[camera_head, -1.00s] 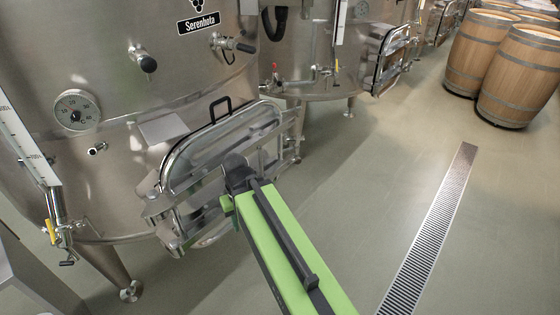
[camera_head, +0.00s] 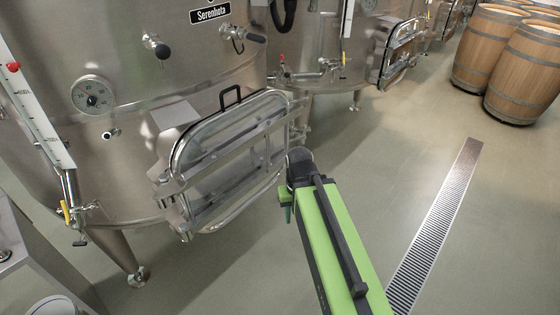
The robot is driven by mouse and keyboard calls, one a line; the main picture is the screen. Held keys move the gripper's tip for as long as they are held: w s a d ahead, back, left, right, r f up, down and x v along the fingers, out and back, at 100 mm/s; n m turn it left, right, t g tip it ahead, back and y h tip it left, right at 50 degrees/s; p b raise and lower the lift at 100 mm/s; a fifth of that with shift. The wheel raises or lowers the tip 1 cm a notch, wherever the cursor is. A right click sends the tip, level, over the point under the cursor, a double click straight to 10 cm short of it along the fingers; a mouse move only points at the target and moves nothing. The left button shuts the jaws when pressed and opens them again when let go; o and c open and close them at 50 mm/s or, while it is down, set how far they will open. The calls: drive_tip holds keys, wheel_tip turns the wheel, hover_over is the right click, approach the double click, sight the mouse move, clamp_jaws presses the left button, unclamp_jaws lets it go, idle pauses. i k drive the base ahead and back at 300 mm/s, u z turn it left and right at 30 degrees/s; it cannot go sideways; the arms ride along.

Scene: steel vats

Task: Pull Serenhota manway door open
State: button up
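The Serenhota vat (camera_head: 140,75) is a large steel tank at the left, with a black name plate (camera_head: 210,12) near the top. Its manway door (camera_head: 225,150) is a rounded steel-framed panel with a black handle (camera_head: 231,96) on its top edge. A hinge-like bracket (camera_head: 172,188) shows at the door's left side. I cannot tell whether the door stands slightly off the vat. My gripper (camera_head: 299,160), at the end of my green arm, is beside the door's right edge. Its fingers are hidden by the arm, and contact with the door cannot be made out.
A second steel vat (camera_head: 310,40) with a similar door (camera_head: 397,55) stands behind to the right. Wooden barrels (camera_head: 525,75) stand at the upper right. A floor drain grate (camera_head: 435,230) runs along the right. The floor between grate and vats is clear.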

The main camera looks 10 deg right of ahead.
sight(230, 159)
drive_tip(key=z, duration=0.05)
drive_tip(key=k, duration=1.3)
drive_tip(key=u, duration=0.8)
drive_tip(key=i, duration=2.05)
drive_tip(key=u, duration=0.05)
